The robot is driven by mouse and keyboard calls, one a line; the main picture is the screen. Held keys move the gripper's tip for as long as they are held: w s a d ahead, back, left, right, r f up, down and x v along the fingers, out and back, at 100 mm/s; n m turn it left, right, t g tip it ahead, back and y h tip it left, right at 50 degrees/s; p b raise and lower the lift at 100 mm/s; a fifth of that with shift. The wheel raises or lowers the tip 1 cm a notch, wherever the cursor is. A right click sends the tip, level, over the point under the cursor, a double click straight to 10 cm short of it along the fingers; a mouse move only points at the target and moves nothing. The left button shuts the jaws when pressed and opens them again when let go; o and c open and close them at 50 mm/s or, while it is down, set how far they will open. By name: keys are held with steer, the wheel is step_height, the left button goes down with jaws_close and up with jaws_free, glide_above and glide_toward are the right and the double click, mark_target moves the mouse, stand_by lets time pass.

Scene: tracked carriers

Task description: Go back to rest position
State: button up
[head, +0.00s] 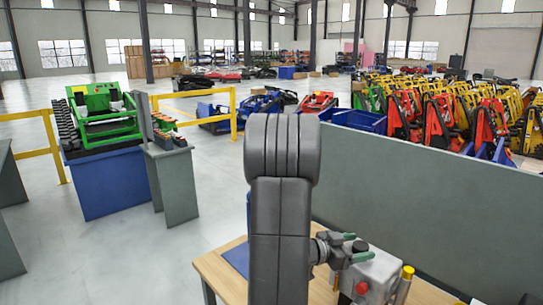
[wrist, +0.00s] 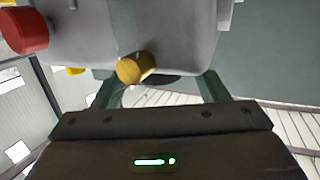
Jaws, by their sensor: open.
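My gripper (head: 356,245) is at the end of my dark grey arm, over the wooden table in the head view. Its two green fingers point right and stand apart, just above or beside a light grey box (head: 375,272). In the wrist view my gripper (wrist: 160,88) has its dark green fingers spread wide. I see nothing held between them. The grey box (wrist: 120,25) fills the top of that view, with a red button (wrist: 24,30) and a yellow knob (wrist: 136,68). I cannot tell whether the fingers touch the box.
The wooden table (head: 222,268) holds the box. A grey-green partition (head: 440,190) stands behind it. At left are a blue stand (head: 105,185) with a green tracked machine (head: 103,115), a grey pedestal (head: 177,185) and yellow railings (head: 55,150). Open floor (head: 100,250) lies at lower left.

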steer(key=shift+x, duration=1)
step_height(320, 180, up, 5)
steer(key=shift+a+p, duration=0.15)
steer(key=shift+p, duration=0.95)
steer(key=shift+r+p, duration=0.35)
steer(key=shift+r, duration=0.3)
